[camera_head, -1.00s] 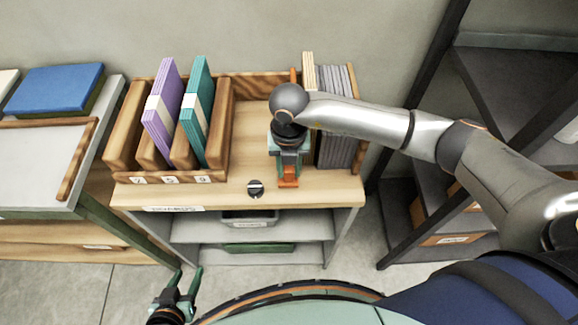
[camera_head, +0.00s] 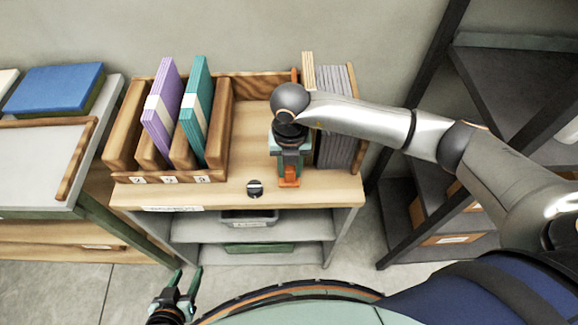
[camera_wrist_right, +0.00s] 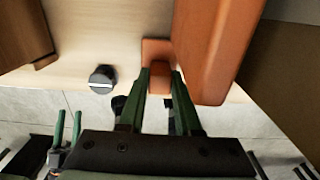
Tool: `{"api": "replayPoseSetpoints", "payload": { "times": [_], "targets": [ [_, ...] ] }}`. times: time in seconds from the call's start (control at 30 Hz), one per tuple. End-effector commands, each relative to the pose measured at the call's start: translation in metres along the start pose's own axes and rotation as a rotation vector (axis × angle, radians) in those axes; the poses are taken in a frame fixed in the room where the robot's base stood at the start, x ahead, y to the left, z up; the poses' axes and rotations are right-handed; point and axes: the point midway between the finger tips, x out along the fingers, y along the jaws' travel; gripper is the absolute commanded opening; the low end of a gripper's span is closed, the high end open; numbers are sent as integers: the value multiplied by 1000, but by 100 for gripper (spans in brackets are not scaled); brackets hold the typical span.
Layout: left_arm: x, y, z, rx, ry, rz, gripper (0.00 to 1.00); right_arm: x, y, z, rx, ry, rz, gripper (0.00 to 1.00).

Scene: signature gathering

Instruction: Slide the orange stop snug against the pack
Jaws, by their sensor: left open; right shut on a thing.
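The orange stop (camera_head: 289,182) stands on the wooden shelf top. Its tall orange plate and small front tab show in the right wrist view (camera_wrist_right: 213,45). My right gripper (camera_head: 289,168) is shut on the stop's tab, seen between the fingers in the wrist view (camera_wrist_right: 159,82). The pack (camera_head: 338,115) of grey upright sheets, with pale boards at its left, stands just right of the stop. My arm and gripper hide where stop and pack face each other, so I cannot tell whether they touch. My left gripper (camera_head: 184,283) is open and empty, low in front of the shelf.
A black knob (camera_head: 255,188) sits at the shelf's front edge, left of the stop. A wooden rack (camera_head: 120,135) holds purple (camera_head: 160,115) and teal (camera_head: 196,115) folders further left. The shelf top between rack and stop is clear. A dark metal rack (camera_head: 425,85) stands at right.

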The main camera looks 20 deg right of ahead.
Motion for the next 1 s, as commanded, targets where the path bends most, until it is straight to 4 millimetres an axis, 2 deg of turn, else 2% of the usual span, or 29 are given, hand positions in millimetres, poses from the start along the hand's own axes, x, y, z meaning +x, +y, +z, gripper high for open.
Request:
{"api": "replayPoseSetpoints", "payload": {
  "times": [0.17, 0.43, 0.47, 0.7, 1.0],
  "targets": [
    [1, 0, 1, 0, 0, 0, 50, -1, -9, 1, 1, -2, -2, 0],
    [1, 0, 1, -1, 0, 1, 50, -1, -10, 2, 1, -2, -2, 0],
    [1, 0, 1, -1, 1, 0, 50, -1, -10, 2, 1, -2, -2, 34],
    [1, 0, 1, -1, 1, 0, 50, -1, -9, 1, 1, -1, -1, 60],
    [1, 0, 1, 0, 1, 0, 50, -2, -9, 1, 0, -1, 0, 62]
  ]
}}
